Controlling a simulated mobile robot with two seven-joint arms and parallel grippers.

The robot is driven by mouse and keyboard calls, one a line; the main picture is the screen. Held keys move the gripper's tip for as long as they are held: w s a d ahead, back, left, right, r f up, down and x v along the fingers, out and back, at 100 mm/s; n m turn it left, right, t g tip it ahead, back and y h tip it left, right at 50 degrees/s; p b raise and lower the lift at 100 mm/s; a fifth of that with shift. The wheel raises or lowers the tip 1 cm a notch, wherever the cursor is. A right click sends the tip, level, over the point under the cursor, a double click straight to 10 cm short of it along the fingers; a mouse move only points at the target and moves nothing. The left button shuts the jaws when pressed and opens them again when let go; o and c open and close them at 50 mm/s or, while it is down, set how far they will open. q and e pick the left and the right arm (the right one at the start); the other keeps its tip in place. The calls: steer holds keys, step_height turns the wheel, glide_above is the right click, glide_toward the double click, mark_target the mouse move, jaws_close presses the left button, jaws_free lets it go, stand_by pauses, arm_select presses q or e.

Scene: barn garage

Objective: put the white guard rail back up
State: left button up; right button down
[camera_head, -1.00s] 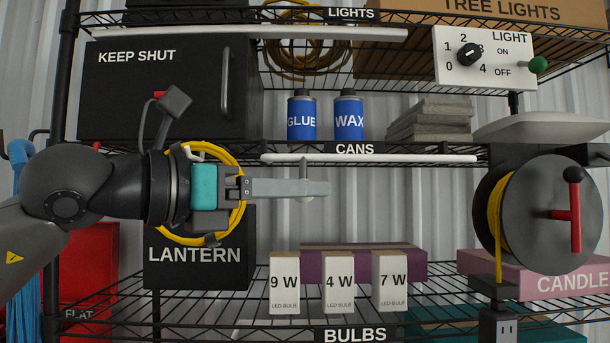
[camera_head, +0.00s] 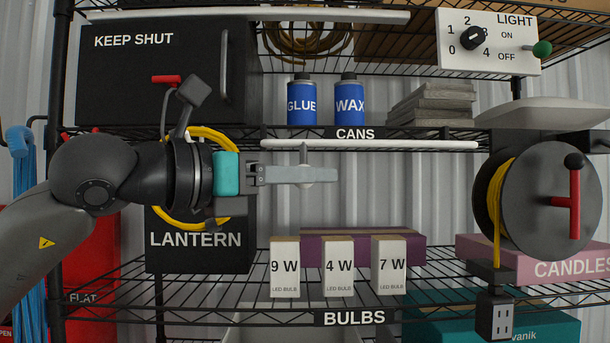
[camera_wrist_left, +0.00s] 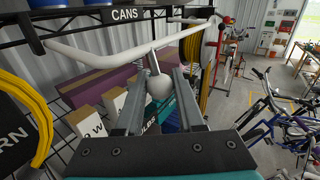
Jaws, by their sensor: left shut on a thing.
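The white guard rail (camera_head: 400,144) is a long bar lying nearly level along the front of the middle shelf, just below the CANS label. A short stem with a round white knob (camera_wrist_left: 160,86) hangs from it. It also shows in the left wrist view (camera_wrist_left: 95,58), crossing in front of the shelf edge. My left gripper (camera_head: 325,174) comes in from the left below the rail and is shut on the knob, which sits between the fingers in the wrist view (camera_wrist_left: 160,80). My right gripper is not in view.
Blue GLUE (camera_head: 301,100) and WAX (camera_head: 349,100) cans stand behind the rail. Bulb boxes (camera_head: 338,265) stand on the shelf below. A cable reel (camera_head: 550,205) is at right, a yellow coil (camera_head: 190,222) and the LANTERN box (camera_head: 196,245) at left.

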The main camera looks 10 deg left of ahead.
arm_select(q)
jaws_close()
stand_by(0.4)
stand_by(0.4)
